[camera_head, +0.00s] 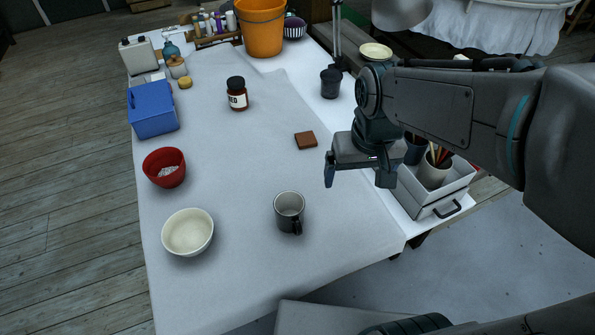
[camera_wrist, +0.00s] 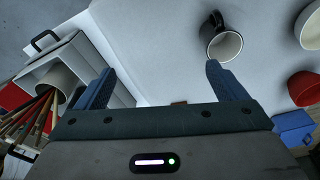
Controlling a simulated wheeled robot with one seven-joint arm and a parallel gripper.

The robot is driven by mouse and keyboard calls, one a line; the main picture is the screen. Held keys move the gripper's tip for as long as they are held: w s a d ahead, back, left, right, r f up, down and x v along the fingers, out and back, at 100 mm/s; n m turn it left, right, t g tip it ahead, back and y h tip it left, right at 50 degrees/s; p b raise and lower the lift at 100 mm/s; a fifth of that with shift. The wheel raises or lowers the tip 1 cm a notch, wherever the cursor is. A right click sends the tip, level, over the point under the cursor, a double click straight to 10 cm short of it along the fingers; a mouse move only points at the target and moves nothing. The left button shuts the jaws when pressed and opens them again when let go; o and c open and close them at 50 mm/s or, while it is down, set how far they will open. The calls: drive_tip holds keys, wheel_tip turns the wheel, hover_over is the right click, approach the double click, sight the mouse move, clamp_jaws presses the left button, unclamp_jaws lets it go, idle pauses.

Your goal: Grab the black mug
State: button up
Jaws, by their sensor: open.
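The black mug (camera_head: 287,222) stands upright on the white-covered table, near its front, with its handle toward the front right. It looks dark outside and pale inside. The wrist view also shows the mug (camera_wrist: 222,45), at the upper right beyond one fingertip. My gripper (camera_head: 358,180) is open and empty above the table, up and to the right of the mug in the head view. Both fingers show in the wrist view (camera_wrist: 160,80), spread wide with only table cloth between them. The gripper is apart from the mug.
A cream bowl (camera_head: 188,232) and a red bowl (camera_head: 165,177) stand left of the mug. A white tray (camera_head: 430,205) with brush pots stands right. Cloth around the mug is clear.

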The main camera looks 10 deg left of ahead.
drive_tip(key=w+a+f+n+g+b, duration=0.1)
drive_tip(key=a+f+n, duration=0.15)
drive_tip(key=a, duration=0.45)
drive_tip(key=w+a+f+n+g+b, duration=0.1)
drive_tip(key=a+f, duration=0.2)
drive_tip(key=a, duration=0.3)
approach(290, 213)
drive_tip(key=s, duration=0.2)
drive_tip(key=shift+s+d, duration=0.1)
drive_tip(key=shift+s, duration=0.2)
drive_tip(key=shift+s+f, duration=0.1)
drive_tip(key=shift+f, duration=3)
drive_tip(key=shift+c, duration=0.3)
drive_tip(key=c, duration=1.2)
drive_tip(key=shift+o, duration=0.2)
drive_tip(key=shift+r, duration=0.1)
